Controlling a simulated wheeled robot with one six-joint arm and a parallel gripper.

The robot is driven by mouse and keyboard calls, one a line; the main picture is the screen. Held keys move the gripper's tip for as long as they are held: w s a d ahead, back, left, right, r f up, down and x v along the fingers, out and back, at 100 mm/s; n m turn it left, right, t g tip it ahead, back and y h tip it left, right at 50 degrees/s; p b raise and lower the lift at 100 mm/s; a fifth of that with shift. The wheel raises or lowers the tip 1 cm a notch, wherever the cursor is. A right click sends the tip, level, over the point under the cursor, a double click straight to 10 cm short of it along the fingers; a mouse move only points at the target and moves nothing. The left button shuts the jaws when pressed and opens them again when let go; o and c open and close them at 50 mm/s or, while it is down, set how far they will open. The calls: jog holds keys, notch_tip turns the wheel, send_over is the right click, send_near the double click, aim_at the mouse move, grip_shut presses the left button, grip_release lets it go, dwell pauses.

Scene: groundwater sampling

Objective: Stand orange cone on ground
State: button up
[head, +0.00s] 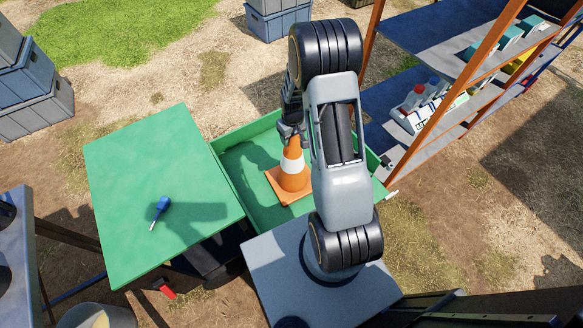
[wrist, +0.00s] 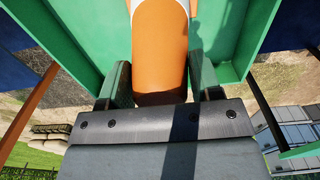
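The orange cone (head: 292,176), with white bands and a square orange base, is upright over the green tray (head: 235,199) in the head view. I cannot tell whether its base touches the tray floor. My gripper (head: 291,131) is at the cone's top, pointing down. In the wrist view, the cone's orange upper part (wrist: 160,45) lies between the two fingers (wrist: 161,84), which sit close against both sides. My gripper looks shut on it. The bare ground (head: 420,245) shows beyond the tray and at the right.
A green table (head: 150,170) with a blue-handled screwdriver (head: 160,208) stands left of the tray. A shelf rack (head: 425,30) with bottles stands at the right. Grey crates (head: 35,105) are at the far left; blue-grey crates (head: 278,22) are at the back. Open ground lies between them.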

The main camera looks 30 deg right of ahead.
jog(key=c, duration=0.4)
jog(key=shift+r+p, duration=4.45)
jog(key=shift+r, duration=2.1)
jog(key=shift+c, duration=0.2)
